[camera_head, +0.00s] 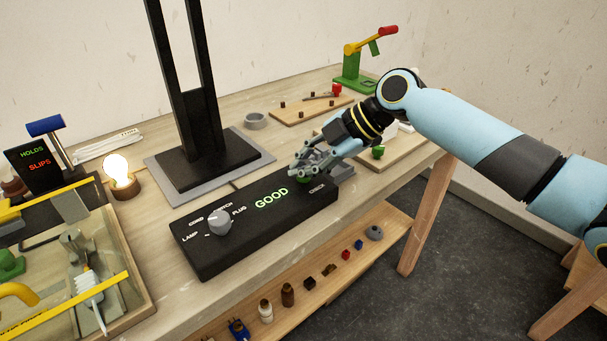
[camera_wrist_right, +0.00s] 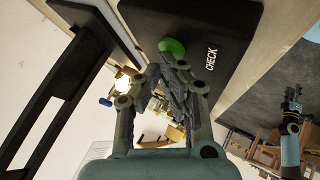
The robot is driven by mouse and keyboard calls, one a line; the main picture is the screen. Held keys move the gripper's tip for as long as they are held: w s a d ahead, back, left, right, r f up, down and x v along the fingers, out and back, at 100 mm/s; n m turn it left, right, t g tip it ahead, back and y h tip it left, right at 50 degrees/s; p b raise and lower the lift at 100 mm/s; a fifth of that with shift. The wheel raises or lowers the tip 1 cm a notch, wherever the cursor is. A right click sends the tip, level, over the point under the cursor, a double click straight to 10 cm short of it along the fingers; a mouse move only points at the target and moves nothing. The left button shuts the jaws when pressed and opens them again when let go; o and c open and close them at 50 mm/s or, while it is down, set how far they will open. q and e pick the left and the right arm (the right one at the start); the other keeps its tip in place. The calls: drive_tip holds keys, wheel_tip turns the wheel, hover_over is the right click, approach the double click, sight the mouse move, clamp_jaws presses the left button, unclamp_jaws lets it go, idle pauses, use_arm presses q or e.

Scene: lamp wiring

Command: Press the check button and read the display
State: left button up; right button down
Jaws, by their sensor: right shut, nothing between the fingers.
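The black tester box (camera_head: 255,222) lies on the workbench, and its display (camera_head: 271,199) reads GOOD in green letters. A grey knob (camera_head: 219,222) sits at its left end among the words LAMP and PLUG and another label. My right gripper (camera_head: 303,172) is shut and empty, with its fingertips at the box's right end, over the green check button. In the right wrist view the green button (camera_wrist_right: 172,47) shows beside the word CHECK, partly hidden by the fingertips (camera_wrist_right: 176,62). They look to be touching or very near it.
A lit bulb (camera_head: 118,171) stands on a round wooden base left of the box. A black two-post stand (camera_head: 199,140) rises behind it. A sign (camera_head: 36,163) reads HOLDS and SLIPS. A lower shelf (camera_head: 383,235) holds several small parts.

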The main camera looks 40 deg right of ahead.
sight(303, 179)
drive_tip(key=shift+r+p, duration=0.35)
drive_tip(key=shift+r, duration=0.4)
wheel_tip(303, 179, up, 5)
drive_tip(key=p, duration=0.3)
drive_tip(key=shift+s, duration=0.1)
idle(0.7)
